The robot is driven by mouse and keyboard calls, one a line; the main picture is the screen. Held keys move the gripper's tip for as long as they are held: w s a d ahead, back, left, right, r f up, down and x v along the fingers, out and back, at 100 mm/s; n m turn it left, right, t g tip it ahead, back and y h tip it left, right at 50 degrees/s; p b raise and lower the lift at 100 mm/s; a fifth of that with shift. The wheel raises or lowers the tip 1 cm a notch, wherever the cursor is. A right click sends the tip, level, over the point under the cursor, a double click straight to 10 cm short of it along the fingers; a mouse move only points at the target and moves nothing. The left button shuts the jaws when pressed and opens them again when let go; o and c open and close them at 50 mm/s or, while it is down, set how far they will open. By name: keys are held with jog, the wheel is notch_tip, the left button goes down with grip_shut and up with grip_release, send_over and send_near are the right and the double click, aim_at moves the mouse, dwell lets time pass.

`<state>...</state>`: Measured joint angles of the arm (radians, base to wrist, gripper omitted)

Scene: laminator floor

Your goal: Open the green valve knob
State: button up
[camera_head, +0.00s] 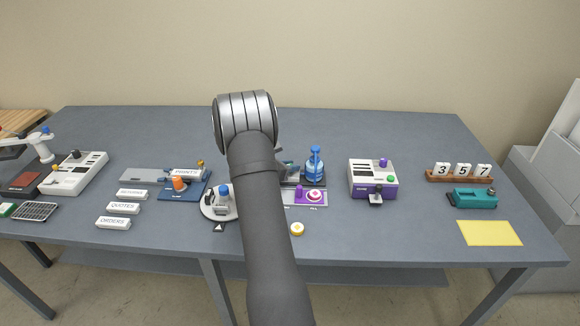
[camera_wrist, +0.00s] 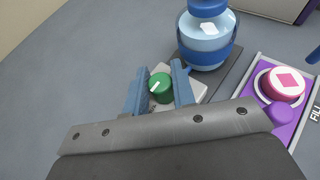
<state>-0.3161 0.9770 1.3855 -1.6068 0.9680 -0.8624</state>
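The green valve knob (camera_wrist: 161,87) shows in the wrist view, round, with a white line across its top pointing to the upper right. It sits on a light grey block (camera_wrist: 191,92). My gripper (camera_wrist: 157,80) is open, with one blue finger on the left of the knob and one on the right. The fingers are close to the knob's sides; I cannot tell whether they touch it.
A blue bottle (camera_wrist: 206,38) stands just beyond the knob, and also shows in the head view (camera_head: 315,165). A purple panel (camera_wrist: 276,109) with a round pink-topped button (camera_wrist: 283,83) lies to the right. A purple and white box (camera_head: 372,180) stands farther right. Bare table lies left of the knob.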

jog(key=shift+m+g, duration=0.3)
jog(key=m+g+h, duration=0.3)
jog(key=m+g, duration=0.2)
jog(key=shift+m+g, duration=0.3)
jog(key=shift+g, duration=0.1)
jog(key=m+g, duration=0.5)
jog(key=g, duration=0.1)
jog(key=shift+f+m+h, duration=0.1)
jog(key=shift+m+h, duration=0.2)
jog(key=shift+g, duration=0.5)
jog(key=o, duration=1)
jog(key=shift+t, duration=0.5)
